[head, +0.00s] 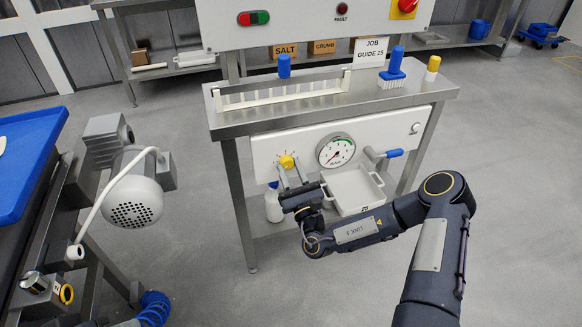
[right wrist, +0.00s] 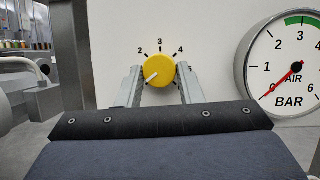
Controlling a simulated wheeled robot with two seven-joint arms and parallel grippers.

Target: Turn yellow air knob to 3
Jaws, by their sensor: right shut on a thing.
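The yellow air knob (head: 287,161) sits on the white panel (head: 262,152) under the steel bench. In the right wrist view the knob (right wrist: 159,70) has a white pointer line aimed to the lower left, away from the printed 3 at the top. The numbers 2, 3, 4 and 5 are readable; the lower-left part of the scale is hidden by a finger. My right gripper (head: 292,176) has its fingers on both sides of the knob and is shut on it. The pressure gauge (head: 336,150) is right of the knob; its red needle points near 0 BAR.
A white tray (head: 354,190) and a white bottle (head: 273,204) stand on the lower shelf below the panel. A blue-handled lever (head: 383,155) is right of the gauge. A grey motor (head: 135,188) and a blue tray (head: 30,150) are at the left. Open floor lies between.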

